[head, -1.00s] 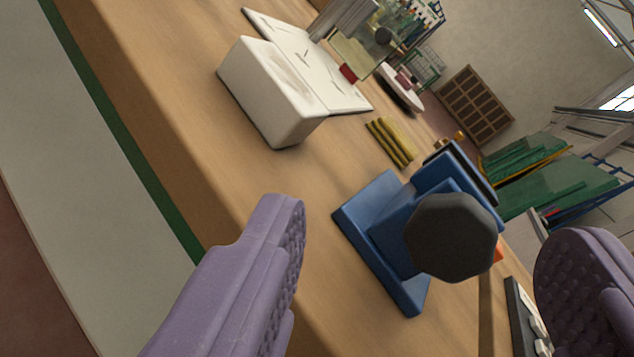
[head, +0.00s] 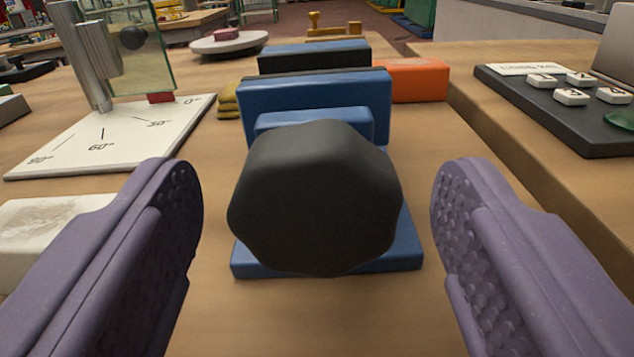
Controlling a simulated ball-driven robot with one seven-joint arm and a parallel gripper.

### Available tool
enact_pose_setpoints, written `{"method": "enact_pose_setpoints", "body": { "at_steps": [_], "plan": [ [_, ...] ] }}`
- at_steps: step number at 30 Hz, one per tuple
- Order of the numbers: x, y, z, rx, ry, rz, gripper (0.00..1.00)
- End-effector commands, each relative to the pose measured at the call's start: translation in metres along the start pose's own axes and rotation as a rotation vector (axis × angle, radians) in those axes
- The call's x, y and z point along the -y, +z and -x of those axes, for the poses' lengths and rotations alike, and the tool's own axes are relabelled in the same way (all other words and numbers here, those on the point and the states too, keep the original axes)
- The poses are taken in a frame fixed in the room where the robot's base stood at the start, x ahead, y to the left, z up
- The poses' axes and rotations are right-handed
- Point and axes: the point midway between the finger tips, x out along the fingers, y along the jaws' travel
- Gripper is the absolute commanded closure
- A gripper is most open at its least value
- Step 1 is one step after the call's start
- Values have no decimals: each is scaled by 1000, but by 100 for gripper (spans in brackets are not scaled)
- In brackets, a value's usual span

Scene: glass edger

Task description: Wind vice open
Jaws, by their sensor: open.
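The blue vice (head: 315,98) stands on the wooden bench, straight ahead in the head view. Its dark, lobed knob (head: 315,198) faces me and hides much of the body and base behind it. The two blue jaws show above the knob, one behind the other, with a dark strip between them; I cannot tell how wide the gap is. My gripper (head: 317,220) is open, its two purple padded fingers to the left and right of the knob. Clear space shows between each finger and the knob, and nothing is held.
A white angle board (head: 120,135) with metal posts and a glass pane stands at left. A white block (head: 40,235) lies near my left finger. An orange block (head: 412,80) is behind the vice at right. A dark keypad panel (head: 560,115) is at right.

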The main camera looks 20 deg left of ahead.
Motion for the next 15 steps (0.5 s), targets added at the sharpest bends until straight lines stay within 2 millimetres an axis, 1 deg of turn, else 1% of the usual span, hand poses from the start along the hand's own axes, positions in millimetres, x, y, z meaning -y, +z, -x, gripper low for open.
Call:
{"method": "enact_pose_setpoints", "body": {
  "at_steps": [3,4,5,6,8,9,11,15],
  "plan": [
    [0,0,0,0,0,1,27],
    [0,0,0,0,0,1,31],
    [0,0,0,0,0,1,38],
    [0,0,0,0,0,1,48],
    [0,0,0,0,0,1,61],
    [0,0,0,0,-1,1,70],
    [0,0,0,0,-1,1,83],
    [0,0,0,0,-1,5,83]
  ]
}}
